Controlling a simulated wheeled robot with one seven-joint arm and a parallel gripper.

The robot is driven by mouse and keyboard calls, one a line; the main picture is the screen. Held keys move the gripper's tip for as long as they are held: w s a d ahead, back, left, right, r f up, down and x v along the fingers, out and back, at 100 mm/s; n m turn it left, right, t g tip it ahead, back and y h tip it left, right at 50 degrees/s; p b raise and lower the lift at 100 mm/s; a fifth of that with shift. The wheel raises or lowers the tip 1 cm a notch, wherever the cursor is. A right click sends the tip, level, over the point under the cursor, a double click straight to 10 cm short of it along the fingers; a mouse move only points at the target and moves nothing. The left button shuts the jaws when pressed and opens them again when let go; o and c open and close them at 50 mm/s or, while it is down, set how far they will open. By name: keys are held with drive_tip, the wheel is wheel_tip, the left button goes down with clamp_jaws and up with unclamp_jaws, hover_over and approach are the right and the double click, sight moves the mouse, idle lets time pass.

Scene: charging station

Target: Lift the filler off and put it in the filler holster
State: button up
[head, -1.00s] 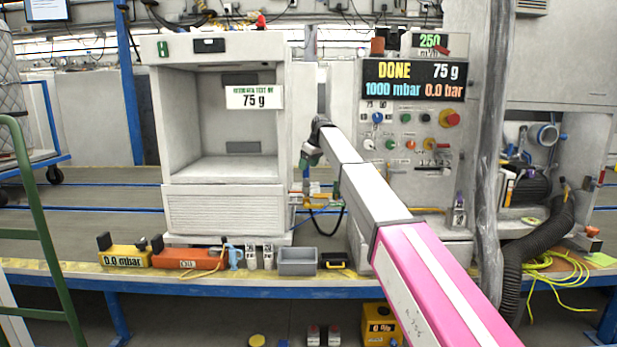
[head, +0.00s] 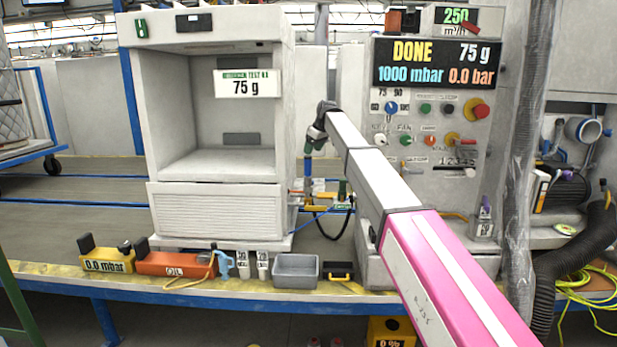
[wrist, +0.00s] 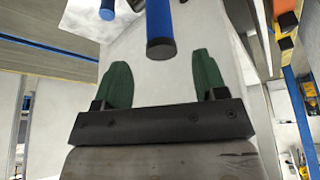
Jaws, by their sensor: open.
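My gripper (head: 313,142) is between the white chamber and the control panel, at the end of my outstretched arm. In the wrist view its two green fingers (wrist: 160,62) are apart and nothing is clamped. A blue cylinder with a dark end (wrist: 160,25), probably the filler's handle, lies between and beyond the fingertips, with gaps on both sides. In the head view the hand partly hides this spot; fittings and a black hose (head: 327,232) are below. A small grey holder (head: 484,226) on the panel's right could be the filler holster; I cannot tell.
The display (head: 437,63) reads DONE, 75 g. The white chamber (head: 213,210) stands left. A grey bin (head: 296,272), an orange box (head: 176,264) and a yellow gauge (head: 106,260) line the bench front. A wrapped vertical pipe (head: 522,190) stands right.

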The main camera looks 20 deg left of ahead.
sight(308, 159)
drive_tip(key=x, duration=0.8)
drive_tip(key=shift+a+f, duration=0.15)
clamp_jaws()
